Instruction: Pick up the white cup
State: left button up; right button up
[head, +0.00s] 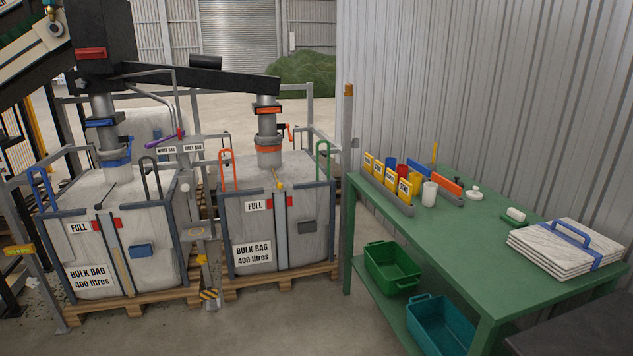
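The white cup (429,194) stands upright on the green table (440,237) at the right. It is near the table's far half, just right of a row of yellow labelled cards and close to a small rack with red and orange items. No gripper shows in the head view, so I cannot see where either one is relative to the cup.
Yellow cards (404,188) stand in a grey holder left of the cup. A white lidded item (474,193), a white block (516,215) and strapped white sheets (565,248) lie farther right. Green (393,268) and teal (440,325) crates sit below. Bulk bags (277,228) stand left.

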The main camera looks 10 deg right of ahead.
aim_at(430, 190)
jog(key=i, duration=2.25)
jog(key=z, duration=2.75)
